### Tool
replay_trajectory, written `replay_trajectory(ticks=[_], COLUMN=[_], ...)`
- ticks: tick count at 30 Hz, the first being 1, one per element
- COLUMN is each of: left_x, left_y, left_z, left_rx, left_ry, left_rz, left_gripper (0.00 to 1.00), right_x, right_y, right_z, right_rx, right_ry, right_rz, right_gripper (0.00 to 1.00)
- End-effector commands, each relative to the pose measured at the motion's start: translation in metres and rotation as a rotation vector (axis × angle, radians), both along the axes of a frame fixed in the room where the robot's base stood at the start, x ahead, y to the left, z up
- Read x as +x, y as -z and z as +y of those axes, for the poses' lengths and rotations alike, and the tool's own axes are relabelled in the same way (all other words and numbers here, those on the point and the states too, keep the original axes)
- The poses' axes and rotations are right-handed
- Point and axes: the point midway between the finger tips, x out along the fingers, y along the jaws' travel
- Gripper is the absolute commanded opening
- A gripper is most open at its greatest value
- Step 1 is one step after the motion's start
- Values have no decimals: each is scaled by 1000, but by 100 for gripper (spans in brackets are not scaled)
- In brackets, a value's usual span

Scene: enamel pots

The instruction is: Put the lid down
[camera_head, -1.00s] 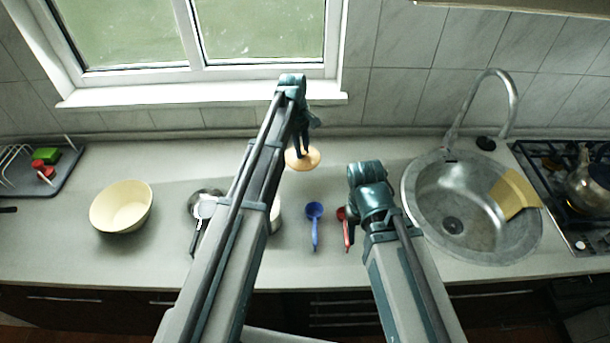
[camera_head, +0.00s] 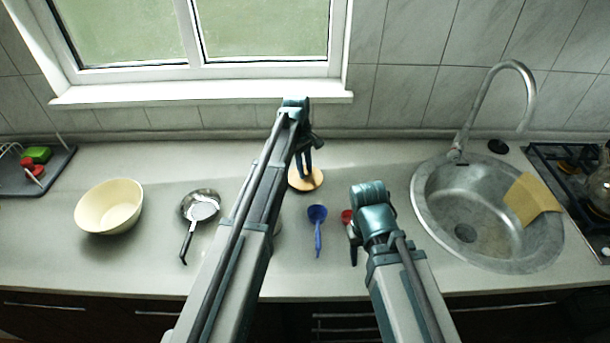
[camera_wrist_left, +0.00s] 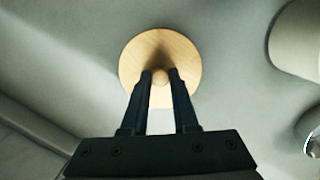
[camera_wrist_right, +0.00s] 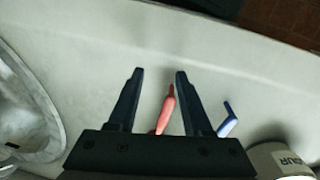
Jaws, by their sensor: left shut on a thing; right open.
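The lid (camera_head: 314,182) is a round, light wooden disc with a small knob. It is flat, at or just above the rear counter; I cannot tell if it touches. My left gripper (camera_head: 303,172) is shut on its knob from above. In the left wrist view the lid (camera_wrist_left: 160,48) shows beyond the fingertips (camera_wrist_left: 160,75), with the knob between them. My right gripper (camera_head: 353,258) is open and empty above the counter. In the right wrist view a red utensil (camera_wrist_right: 167,108) shows beneath, between its fingers (camera_wrist_right: 158,72).
A lettered cream pot (camera_wrist_right: 275,162) is mostly hidden behind my left arm in the head view. A blue ladle (camera_head: 317,222), a steel pan (camera_head: 200,205) and a cream bowl (camera_head: 108,207) stand around. The sink (camera_head: 428,205) is at right. The counter (camera_head: 235,165) left of the lid is clear.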

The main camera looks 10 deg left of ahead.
Motion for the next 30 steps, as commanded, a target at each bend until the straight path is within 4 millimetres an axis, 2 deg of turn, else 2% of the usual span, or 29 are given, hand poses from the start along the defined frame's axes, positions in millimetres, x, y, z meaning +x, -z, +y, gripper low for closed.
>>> replay_trajectory(ticks=[1, 12, 13, 18, 30], left_x=[0, 0, 0, 0, 0], left_y=[6, 7, 7, 6, 3], left_z=[0, 0, 0, 0, 0], left_rx=[0, 0, 0, 0, 0], left_ry=[0, 0, 0, 0, 0], left_rz=[0, 0, 0, 0, 0], left_gripper=[0, 0, 30, 58, 58], right_x=[0, 0, 0, 0, 0], right_y=[6, 7, 7, 6, 3], right_z=[0, 0, 0, 0, 0], right_rx=[0, 0, 0, 0, 0], right_ry=[0, 0, 0, 0, 0], right_rz=[0, 0, 0, 0, 0], right_gripper=[50, 50, 50, 50, 50])
